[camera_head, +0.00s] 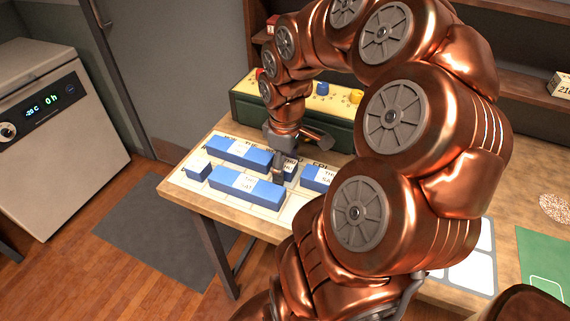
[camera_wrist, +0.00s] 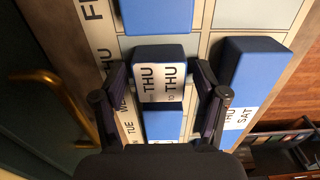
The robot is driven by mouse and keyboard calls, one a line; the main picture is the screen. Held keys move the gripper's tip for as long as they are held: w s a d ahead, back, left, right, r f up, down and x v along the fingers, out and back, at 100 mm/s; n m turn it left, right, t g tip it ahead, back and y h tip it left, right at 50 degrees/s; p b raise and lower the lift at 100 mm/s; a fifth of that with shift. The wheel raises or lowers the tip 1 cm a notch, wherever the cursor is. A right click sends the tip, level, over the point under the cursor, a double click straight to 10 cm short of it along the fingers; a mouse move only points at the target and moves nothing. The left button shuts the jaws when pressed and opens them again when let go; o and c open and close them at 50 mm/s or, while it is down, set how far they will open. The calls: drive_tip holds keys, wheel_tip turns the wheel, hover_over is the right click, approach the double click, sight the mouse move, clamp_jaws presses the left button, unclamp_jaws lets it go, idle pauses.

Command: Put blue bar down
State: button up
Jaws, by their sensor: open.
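A short blue bar (camera_wrist: 158,55) with a white "THU to THU" label sits between the fingers of my open gripper (camera_wrist: 159,72) in the wrist view, with a small gap on each side. In the head view my gripper (camera_head: 284,164) is low over the chart board (camera_head: 184,184), and this bar (camera_head: 291,170) is partly hidden by it. Whether the bar rests fully on the board is hard to tell. Other blue bars lie on the board: a long one behind (camera_head: 228,150), a long one in front (camera_head: 267,194), a small one at left (camera_head: 197,173) and one at right (camera_head: 315,180).
A green box (camera_head: 247,108) with coloured knobs stands behind the board. A white appliance (camera_head: 60,150) stands at left, beyond a grey floor mat (camera_head: 165,235). A green sheet (camera_head: 540,260) lies at the right. My arm hides the middle of the table.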

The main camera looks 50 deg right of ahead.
wheel_tip(320, 180, up, 12)
drive_tip(key=shift+r+b, duration=0.15)
drive_tip(key=shift+b, duration=0.25)
idle(0.6)
drive_tip(key=s+a+f+m, duration=0.1)
drive_tip(key=s+a+f, duration=0.2)
drive_tip(key=a, duration=0.4)
drive_tip(key=s+a+f+m+g, duration=0.1)
drive_tip(key=s+a+f, duration=0.3)
drive_tip(key=a, duration=0.4)
drive_tip(key=s+a+f+m, duration=0.1)
drive_tip(key=s+a+f, duration=0.3)
drive_tip(key=a, duration=0.3)
drive_tip(key=shift+a+g, duration=0.4)
